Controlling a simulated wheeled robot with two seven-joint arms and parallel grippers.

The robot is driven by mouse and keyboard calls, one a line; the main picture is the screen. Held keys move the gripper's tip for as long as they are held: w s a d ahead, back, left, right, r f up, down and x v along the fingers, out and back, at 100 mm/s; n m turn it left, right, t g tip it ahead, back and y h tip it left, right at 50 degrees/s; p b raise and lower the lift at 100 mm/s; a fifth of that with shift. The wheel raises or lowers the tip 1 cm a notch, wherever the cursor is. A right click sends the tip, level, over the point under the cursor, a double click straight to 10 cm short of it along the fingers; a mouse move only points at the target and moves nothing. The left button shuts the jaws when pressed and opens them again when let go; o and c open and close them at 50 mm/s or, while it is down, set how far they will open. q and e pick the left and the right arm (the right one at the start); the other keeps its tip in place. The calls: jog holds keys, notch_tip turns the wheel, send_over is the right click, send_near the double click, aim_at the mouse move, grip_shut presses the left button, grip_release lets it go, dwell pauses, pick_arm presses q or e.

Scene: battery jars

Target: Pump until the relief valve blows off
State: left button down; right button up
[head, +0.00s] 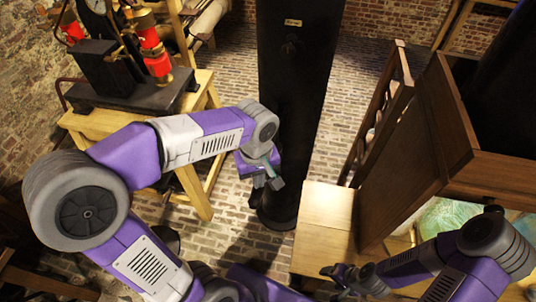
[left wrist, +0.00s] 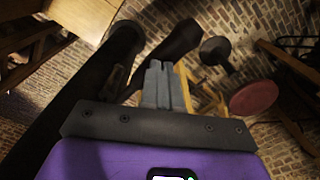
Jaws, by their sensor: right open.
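The black apparatus (head: 105,70) with red fittings stands on a wooden table at the upper left of the head view. One red fitting (head: 152,45) is on its right side and another (head: 70,25) on its left. A round gauge (head: 97,6) shows at the top edge. I cannot tell which part is the relief valve or the pump handle. My left gripper (head: 268,183) is right of this table, apart from the apparatus. Its fingers (left wrist: 162,85) look shut with nothing between them in the left wrist view. My right gripper (head: 336,272) is open and empty at the lower right.
A thick black column (head: 292,90) stands just behind my left gripper. The wooden table (head: 205,95) bears the apparatus. A wooden cabinet (head: 410,160) and a pale wooden top (head: 325,215) are at the right. A round red seat (left wrist: 253,98) shows in the left wrist view. Brick floor lies between.

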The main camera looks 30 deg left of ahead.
pick_arm(q)
notch_tip(320, 180, down, 10)
jog(key=b, duration=0.8)
notch_tip(320, 180, up, 14)
jog(key=p, duration=1.2)
jog(key=shift+r+p, duration=0.2)
jog(key=shift+p, duration=0.15)
jog(key=shift+f, duration=0.15)
jog(key=shift+w+f, duration=0.1)
dwell(1.2)
